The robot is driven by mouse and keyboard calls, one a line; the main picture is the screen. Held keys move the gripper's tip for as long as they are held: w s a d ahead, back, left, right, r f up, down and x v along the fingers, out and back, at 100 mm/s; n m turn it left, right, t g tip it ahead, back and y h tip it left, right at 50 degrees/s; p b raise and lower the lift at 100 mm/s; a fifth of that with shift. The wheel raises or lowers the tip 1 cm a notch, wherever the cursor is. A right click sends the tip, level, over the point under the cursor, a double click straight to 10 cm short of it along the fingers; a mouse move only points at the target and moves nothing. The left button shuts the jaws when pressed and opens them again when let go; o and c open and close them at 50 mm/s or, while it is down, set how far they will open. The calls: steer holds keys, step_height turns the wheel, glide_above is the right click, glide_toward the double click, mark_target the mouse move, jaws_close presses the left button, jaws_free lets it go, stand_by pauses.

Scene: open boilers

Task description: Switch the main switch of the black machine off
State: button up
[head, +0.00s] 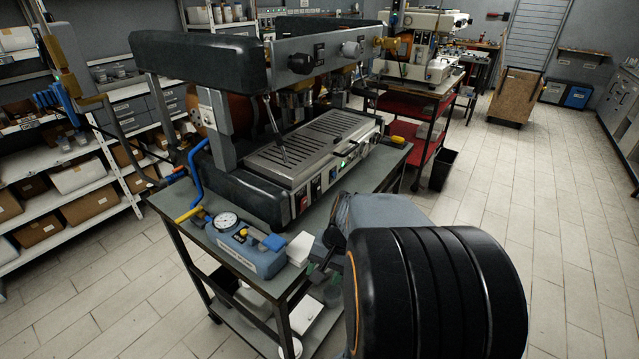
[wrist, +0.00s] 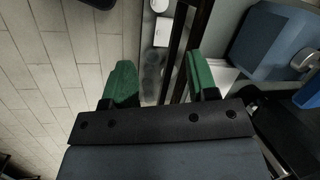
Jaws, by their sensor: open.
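The black machine (head: 275,135) is an espresso machine standing on a dark wheeled bench in the head view. Its lower front panel carries a red switch (head: 304,203) at the near left end. Dark switches (head: 316,190) sit beside it, and a green light (head: 343,163) glows farther right. Which one is the main switch, and its position, are too small to tell. My gripper (wrist: 160,75) is open and empty in the wrist view, its green fingers apart above the bench edge and floor. In the head view my arm mostly hides it, low and in front of the machine.
A blue device with a gauge (head: 245,247) stands on the bench's near corner, with a white block (head: 300,248) beside it. A second machine (head: 420,50) stands on a red cart (head: 415,115) behind. The tiled floor at right is clear. Shelves (head: 75,170) line the left.

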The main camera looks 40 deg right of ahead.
steer(key=w+d+f+m+t+y+p, duration=0.1)
steer(key=d+m+t+y, duration=0.4)
steer(key=m, duration=0.4)
steer(key=m+t+h, duration=0.2)
steer(key=m+t, duration=0.8)
steer(key=m, duration=0.3)
glide_toward(319, 188)
steer(key=shift+t+h, duration=0.3)
steer(key=shift+t, duration=0.1)
steer(key=p+x, duration=0.1)
steer(key=x, duration=0.1)
steer(key=p+x, duration=0.1)
steer(key=x, duration=0.2)
steer(key=p+x, duration=0.1)
steer(key=x, duration=0.2)
steer(key=shift+a+f+p, duration=0.15)
steer(key=shift+a+p, duration=0.2)
steer(key=c, duration=0.9)
steer(key=f+t+b, duration=0.1)
steer(key=b, duration=0.3)
steer(key=shift+f, duration=0.15)
steer(key=t+y+b, duration=0.1)
steer(key=b, duration=0.1)
steer(key=shift+b, duration=0.35)
steer(key=shift+s+r+t+b, duration=0.1)
steer(key=shift+r+t+b, duration=0.15)
steer(key=shift+t+b, duration=0.25)
